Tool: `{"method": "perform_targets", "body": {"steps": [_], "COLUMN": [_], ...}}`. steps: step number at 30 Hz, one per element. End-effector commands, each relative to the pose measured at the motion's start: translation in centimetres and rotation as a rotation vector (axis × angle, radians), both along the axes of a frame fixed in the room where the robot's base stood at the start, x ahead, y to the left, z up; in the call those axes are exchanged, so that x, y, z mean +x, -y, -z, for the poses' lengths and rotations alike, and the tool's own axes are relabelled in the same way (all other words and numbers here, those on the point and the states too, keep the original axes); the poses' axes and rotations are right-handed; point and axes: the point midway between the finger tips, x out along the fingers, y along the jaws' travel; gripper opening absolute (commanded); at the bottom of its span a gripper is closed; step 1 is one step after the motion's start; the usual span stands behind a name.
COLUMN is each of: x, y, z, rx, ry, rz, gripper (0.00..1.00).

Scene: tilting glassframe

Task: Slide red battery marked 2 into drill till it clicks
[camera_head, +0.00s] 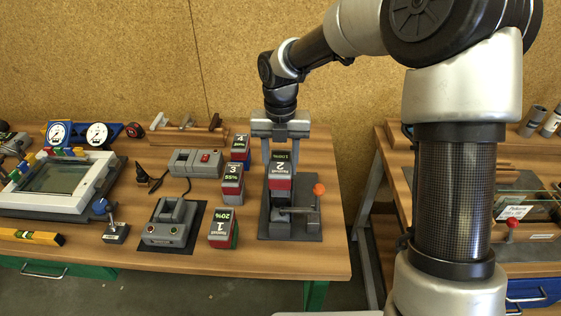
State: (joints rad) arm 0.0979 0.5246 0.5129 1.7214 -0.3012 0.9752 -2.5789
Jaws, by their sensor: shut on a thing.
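The red battery marked 2 (280,170) has a dark top face with green lettering and a red side. My gripper (280,158) points down from above with a finger on each side of this battery and is shut on it. The battery is at the far end of a dark grey fixture (291,226) on a black mat, which appears to hold the drill. The drill's shape is hard to make out. I cannot tell whether the battery touches the fixture or is inside its slot.
Batteries marked 4 (240,146), 3 (232,181) and 1 (223,228) stand left of the fixture. A grey charger-like unit (167,230) sits further left. The table's right edge is near.

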Motion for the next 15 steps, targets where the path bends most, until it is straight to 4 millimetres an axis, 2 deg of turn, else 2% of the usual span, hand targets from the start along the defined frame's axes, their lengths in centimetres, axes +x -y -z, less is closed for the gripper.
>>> {"method": "perform_targets", "body": {"steps": [15], "x": [0.0], "y": [0.0], "z": [1.3], "rx": [0.0], "ry": [0.001], "rz": [0.0], "gripper": [0.16]}}
